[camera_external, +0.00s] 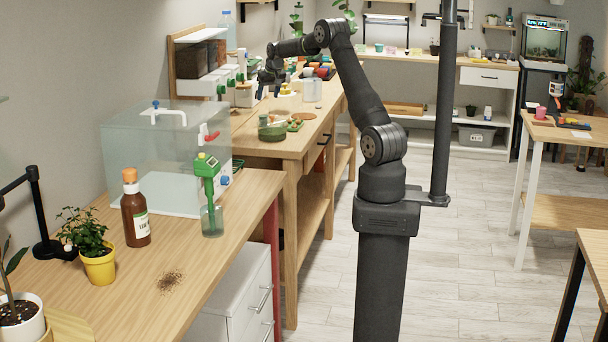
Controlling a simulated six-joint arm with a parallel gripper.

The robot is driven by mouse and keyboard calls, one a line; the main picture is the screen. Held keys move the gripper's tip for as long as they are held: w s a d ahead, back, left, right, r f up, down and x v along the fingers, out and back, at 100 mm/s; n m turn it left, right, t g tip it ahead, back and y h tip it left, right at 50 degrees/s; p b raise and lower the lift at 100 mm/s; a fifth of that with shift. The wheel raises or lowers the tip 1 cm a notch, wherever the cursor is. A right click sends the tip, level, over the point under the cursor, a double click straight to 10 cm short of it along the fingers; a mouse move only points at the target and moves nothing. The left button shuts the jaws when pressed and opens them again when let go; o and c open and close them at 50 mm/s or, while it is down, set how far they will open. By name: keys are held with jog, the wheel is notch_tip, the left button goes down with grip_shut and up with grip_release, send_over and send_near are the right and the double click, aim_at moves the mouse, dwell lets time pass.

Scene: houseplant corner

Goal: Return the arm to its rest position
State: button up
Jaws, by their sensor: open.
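My gripper (268,90) is at the end of my black arm, far back and small in the picture. It hangs over the wooden workbench (258,149), close to the wall side. The arm reaches up from its pedestal, bends at the top and extends left. The jaws are open and I see nothing held in them. Fine detail at the fingertips is too small to make out.
Left of the gripper stand dispensers on a wooden rack (171,62). A green bowl (272,132), a jar (311,90) and small pots crowd the bench. A clear tank (150,165) and a brown bottle (135,210) stand nearer. The floor right of my pedestal is clear.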

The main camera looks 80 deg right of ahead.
aim_at(263, 116)
jog(key=x, duration=1.2)
jog(key=shift+r, duration=1.35)
jog(key=shift+f, duration=0.15)
